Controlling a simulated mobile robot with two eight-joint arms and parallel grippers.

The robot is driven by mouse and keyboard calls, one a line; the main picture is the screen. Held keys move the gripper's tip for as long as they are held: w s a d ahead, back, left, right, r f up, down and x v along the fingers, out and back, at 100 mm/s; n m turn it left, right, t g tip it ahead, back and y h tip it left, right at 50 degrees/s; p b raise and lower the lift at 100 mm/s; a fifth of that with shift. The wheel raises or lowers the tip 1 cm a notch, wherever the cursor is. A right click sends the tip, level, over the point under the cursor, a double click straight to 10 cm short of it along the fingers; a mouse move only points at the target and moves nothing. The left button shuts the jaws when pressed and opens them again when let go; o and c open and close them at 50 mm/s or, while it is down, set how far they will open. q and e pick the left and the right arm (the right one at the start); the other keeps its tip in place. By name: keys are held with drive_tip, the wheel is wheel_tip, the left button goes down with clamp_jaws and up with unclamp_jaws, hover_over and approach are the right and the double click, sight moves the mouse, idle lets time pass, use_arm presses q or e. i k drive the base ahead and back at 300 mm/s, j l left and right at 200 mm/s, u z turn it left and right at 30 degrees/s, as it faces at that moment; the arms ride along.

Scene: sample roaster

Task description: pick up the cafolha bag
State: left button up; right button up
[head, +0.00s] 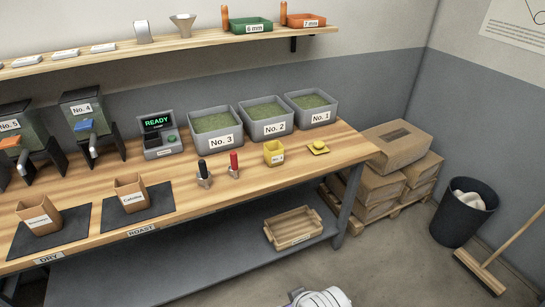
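A brown paper bag (131,194) with a small white label that seems to read Cafolha stands upright and open-topped on the dark mat (160,206) above the ROAST label. A second, similar brown bag (40,218) stands on the dark mat (72,222) above the DRY label; its label is too small to read surely. Neither of my grippers can be made out in the head view. Only a white and grey part of my own body shows at the bottom edge. Nothing touches either bag apart from its mat.
Behind the bags are a READY scale (160,136), dispenser No. 4 (93,122) and grey bins of green beans (216,140). Two grinder-like tools (204,175), a yellow cup (274,153) and a yellow dish (318,148) stand right. A crate (293,229) sits on the lower shelf.

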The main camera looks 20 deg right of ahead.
sight(131, 188)
drive_tip(key=i+j, duration=0.1)
drive_tip(key=i, duration=1.3)
drive_tip(key=j+u, duration=0.05)
